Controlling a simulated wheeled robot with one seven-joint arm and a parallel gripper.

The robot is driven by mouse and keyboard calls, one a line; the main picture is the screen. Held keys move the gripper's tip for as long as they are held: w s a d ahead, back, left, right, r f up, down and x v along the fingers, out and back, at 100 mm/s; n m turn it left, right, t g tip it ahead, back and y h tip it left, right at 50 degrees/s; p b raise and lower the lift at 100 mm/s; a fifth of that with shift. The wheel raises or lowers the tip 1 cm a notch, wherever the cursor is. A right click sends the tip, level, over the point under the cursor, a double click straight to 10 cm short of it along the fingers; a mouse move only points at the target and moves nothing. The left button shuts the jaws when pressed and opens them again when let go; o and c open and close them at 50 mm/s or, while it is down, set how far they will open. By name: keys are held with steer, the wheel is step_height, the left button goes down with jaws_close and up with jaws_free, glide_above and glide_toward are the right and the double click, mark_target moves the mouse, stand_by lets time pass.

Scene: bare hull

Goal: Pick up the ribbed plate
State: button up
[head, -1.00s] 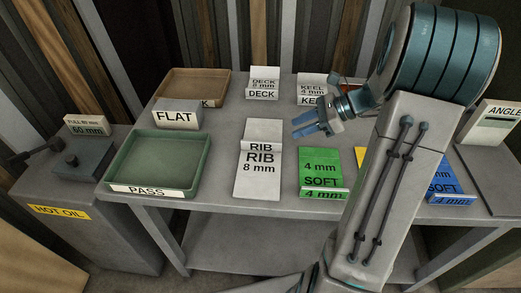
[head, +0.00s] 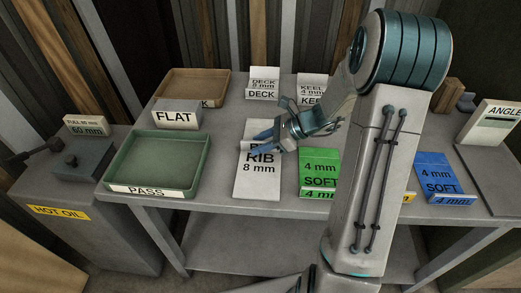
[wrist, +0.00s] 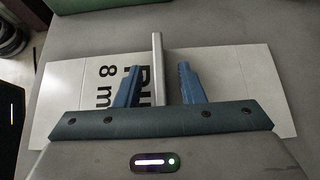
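The ribbed plate (head: 258,185) is a pale plate marked "RIB 8 mm", lying on the grey table. My gripper (head: 270,143) is over its far part and hides some of the lettering. In the wrist view the plate (wrist: 72,105) lies crosswise below, with a narrow grey raised rib (wrist: 158,55) on it. My open gripper (wrist: 160,78) has one blue finger on each side of the rib, with a gap on both sides. How far the fingertips are above the plate is hard to tell.
A green "PASS" tray (head: 157,163) stands left of the plate. A green "SOFT" plate (head: 319,166) lies close on the right. A "FLAT" box (head: 177,114), a brown tray (head: 193,83) and "DECK" (head: 262,84) and "KEEL" (head: 312,86) pieces stand behind. A blue plate (head: 440,175) lies farther right.

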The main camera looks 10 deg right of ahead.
jaws_close()
steer(key=shift+w+r, duration=0.1)
stand_by(1.3)
